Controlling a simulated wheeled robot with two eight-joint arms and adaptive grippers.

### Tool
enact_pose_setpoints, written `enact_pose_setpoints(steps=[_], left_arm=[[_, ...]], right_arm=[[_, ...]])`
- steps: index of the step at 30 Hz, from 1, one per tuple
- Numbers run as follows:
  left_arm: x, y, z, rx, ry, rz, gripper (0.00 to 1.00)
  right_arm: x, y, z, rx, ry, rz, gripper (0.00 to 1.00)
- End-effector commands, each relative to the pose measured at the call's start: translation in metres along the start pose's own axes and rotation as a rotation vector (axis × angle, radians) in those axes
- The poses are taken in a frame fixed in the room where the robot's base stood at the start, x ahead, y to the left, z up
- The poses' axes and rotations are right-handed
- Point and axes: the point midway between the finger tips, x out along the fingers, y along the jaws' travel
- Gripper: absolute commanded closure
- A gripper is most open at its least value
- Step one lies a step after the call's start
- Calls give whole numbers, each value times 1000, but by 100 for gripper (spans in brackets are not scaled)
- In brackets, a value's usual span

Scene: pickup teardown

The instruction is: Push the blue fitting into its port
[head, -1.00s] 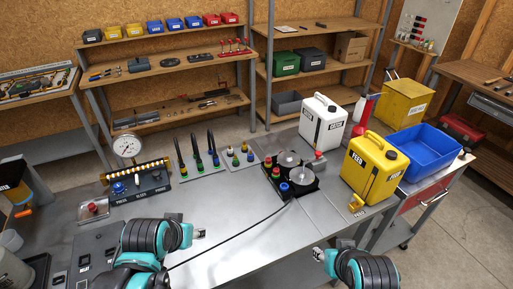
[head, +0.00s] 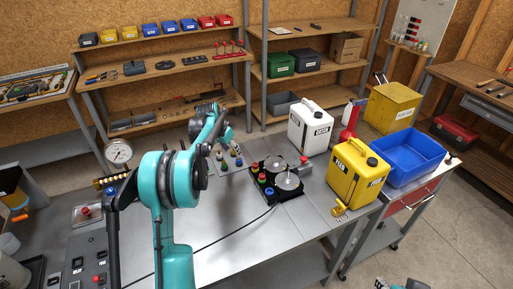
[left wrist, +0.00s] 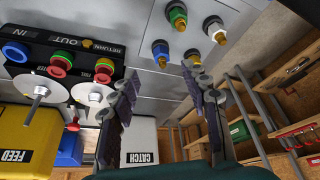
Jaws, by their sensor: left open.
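My left gripper (head: 212,145) is raised over the bench beside the plate of fittings, its fingertips partly hidden by my arm. In the left wrist view its fingers (left wrist: 158,88) are spread with nothing between them. A blue fitting (left wrist: 160,48) with a brass tip stands on a pale plate (left wrist: 188,55), just beyond the fingers. The black pump block (left wrist: 68,42) carries ports marked IN, OUT and RETURN; a blue ring (left wrist: 16,52) is at IN. My right gripper (head: 382,284) is at the bottom edge, mostly cut off.
A white CATCH can (head: 310,128), a yellow FEED can (head: 357,176) and a blue bin (head: 408,158) stand right of the pump block. A gauge (head: 119,152) is at the left. A black cable crosses the bench. The front middle of the bench is clear.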

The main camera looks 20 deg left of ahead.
Motion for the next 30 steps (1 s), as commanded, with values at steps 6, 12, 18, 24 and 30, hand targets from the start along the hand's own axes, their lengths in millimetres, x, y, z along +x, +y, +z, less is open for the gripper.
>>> enact_pose_setpoints(steps=[6, 12, 18, 24, 30], left_arm=[[21, -16, 2, 7, -4, 8, 53], [51, -14, 2, 7, -4, 8, 53], [79, -14, 2, 7, -4, 7, 53], [91, -14, 2, 6, -4, 7, 53], [91, -14, 2, 6, -4, 7, 53]], right_arm=[[0, 0, 0, 0, 0, 0, 59], [6, 0, 4, 0, 0, 0, 59], [11, 0, 8, 0, 0, 0, 59], [12, 0, 9, 0, 0, 0, 59], [12, 0, 9, 0, 0, 0, 59]])
